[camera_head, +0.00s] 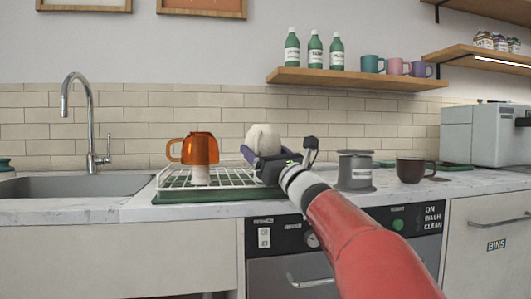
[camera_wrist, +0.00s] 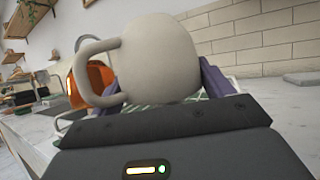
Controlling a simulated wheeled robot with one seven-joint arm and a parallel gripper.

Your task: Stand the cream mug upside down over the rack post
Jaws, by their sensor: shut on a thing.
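The cream mug (camera_head: 263,138) is held above the right end of the white wire dish rack (camera_head: 232,183). In the wrist view the cream mug (camera_wrist: 160,62) fills the middle, its handle to the left, and it looks tilted. My gripper (camera_head: 262,165) is shut on it, with purple fingers at its sides; the gripper also shows in the wrist view (camera_wrist: 160,90). An orange mug (camera_head: 201,149) sits upside down over a pale post (camera_head: 201,175) at the rack's left. Any other post is hidden behind my gripper and arm.
The rack stands on a green mat (camera_head: 175,197) on the marble counter, beside the sink (camera_head: 75,185). A grey canister (camera_head: 355,170) and a dark brown mug (camera_head: 411,170) stand to the right. A wooden shelf (camera_head: 345,82) with bottles and mugs hangs above.

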